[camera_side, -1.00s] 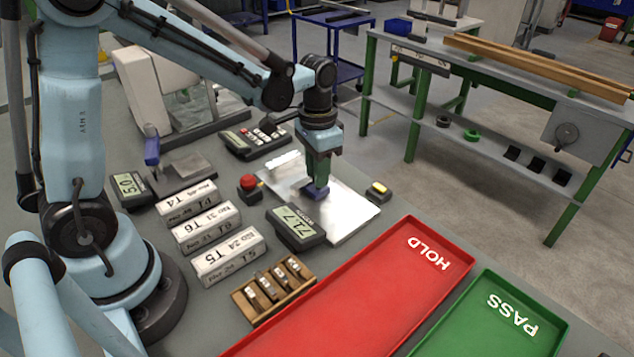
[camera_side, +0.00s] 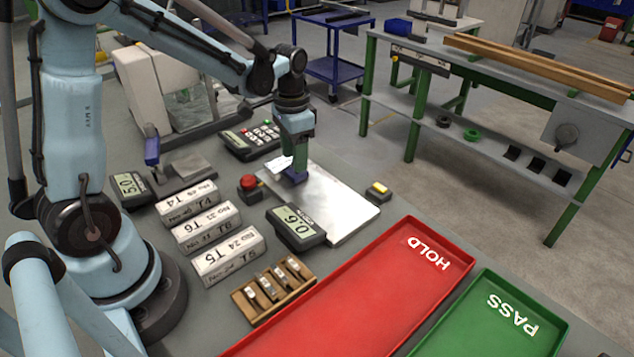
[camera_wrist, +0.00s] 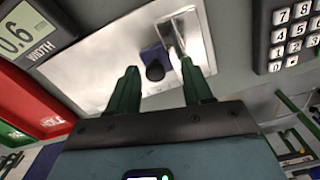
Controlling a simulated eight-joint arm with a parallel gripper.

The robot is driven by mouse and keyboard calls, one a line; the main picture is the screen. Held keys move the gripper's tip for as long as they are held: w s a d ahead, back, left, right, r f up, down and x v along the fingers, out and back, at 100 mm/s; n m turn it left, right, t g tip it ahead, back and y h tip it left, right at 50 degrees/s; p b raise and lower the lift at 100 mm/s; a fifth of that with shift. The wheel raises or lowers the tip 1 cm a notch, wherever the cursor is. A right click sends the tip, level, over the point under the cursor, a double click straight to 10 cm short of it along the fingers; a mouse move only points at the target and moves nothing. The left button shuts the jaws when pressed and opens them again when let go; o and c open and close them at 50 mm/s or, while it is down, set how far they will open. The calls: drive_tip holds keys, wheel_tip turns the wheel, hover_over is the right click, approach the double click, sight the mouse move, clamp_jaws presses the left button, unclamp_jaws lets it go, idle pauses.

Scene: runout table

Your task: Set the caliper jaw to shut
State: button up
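The caliper's blue sliding jaw (camera_side: 296,178) with its dark knob (camera_wrist: 155,70) stands on the bright metal plate (camera_side: 340,210). In the wrist view the blue jaw sits beside a pale metal piece (camera_wrist: 172,38), apparently the fixed jaw. Whether the two touch I cannot tell. The width display (camera_side: 297,226) also shows in the wrist view (camera_wrist: 18,35) and reads 0.6. My gripper (camera_wrist: 160,66) is low over the plate at the blue jaw. Its green fingers stand apart on either side of the knob, with a visible gap, especially on the right.
A red button (camera_side: 249,183) and a yellow button (camera_side: 379,189) flank the plate. A keypad (camera_side: 252,139) lies behind. White labelled boxes (camera_side: 228,256), a wooden rack (camera_side: 273,288), the red HOLD tray (camera_side: 350,300) and green PASS tray (camera_side: 490,320) stand in front.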

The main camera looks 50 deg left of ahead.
wheel_tip(320, 180, up, 12)
idle(0.8)
drive_tip(key=shift+s+d, duration=0.1)
drive_tip(key=s+d+f+n+t, duration=0.2)
drive_tip(key=s+d+f+t, duration=0.1)
drive_tip(key=s+d+t, duration=0.4)
drive_tip(key=shift+s+f+n, duration=0.25)
drive_tip(key=shift+s+n, duration=0.05)
drive_tip(key=shift+s, duration=0.6)
